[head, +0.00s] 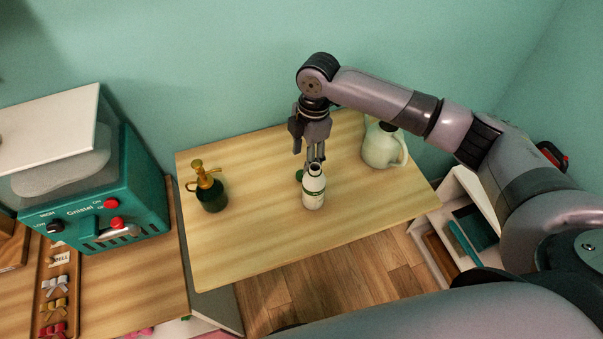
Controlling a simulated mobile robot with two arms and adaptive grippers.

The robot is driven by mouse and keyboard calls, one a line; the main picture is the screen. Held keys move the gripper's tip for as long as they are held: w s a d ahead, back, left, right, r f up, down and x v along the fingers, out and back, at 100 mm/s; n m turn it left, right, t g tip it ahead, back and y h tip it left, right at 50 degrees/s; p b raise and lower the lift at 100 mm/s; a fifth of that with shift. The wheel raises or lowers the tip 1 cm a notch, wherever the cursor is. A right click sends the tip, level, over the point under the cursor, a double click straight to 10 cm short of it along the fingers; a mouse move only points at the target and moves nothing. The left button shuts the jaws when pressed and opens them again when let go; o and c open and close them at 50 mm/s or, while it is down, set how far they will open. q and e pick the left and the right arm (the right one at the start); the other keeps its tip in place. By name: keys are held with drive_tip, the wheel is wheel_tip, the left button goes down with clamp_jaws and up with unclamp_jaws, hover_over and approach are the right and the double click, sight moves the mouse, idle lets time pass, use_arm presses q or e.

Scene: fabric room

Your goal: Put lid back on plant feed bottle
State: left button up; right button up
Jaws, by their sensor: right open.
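The plant feed bottle (314,191) is white with a label and stands upright near the middle of the wooden table. Its neck looks bare at the top. A small dark green thing, likely the lid (299,175), shows just behind and left of the bottle, partly hidden by it and by my gripper. My right gripper (316,155) points down from above, just behind the bottle's top. It is open and seems empty; whether its fingers touch the lid or the bottle cannot be seen. My left gripper is not in view.
A green spray bottle with a brass top (211,190) stands on the table (255,240) at left. A pale green watering can (382,147) stands at back right. A teal machine (95,190) stands far left. The table's front is clear.

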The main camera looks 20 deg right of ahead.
sight(301, 176)
drive_tip(key=f, duration=0.3)
drive_tip(key=f+p, duration=0.1)
drive_tip(key=f, duration=0.1)
drive_tip(key=shift+s+a+f, duration=0.1)
drive_tip(key=shift+a+f, duration=0.25)
drive_tip(key=shift+c, duration=0.5)
drive_tip(key=c, duration=0.7)
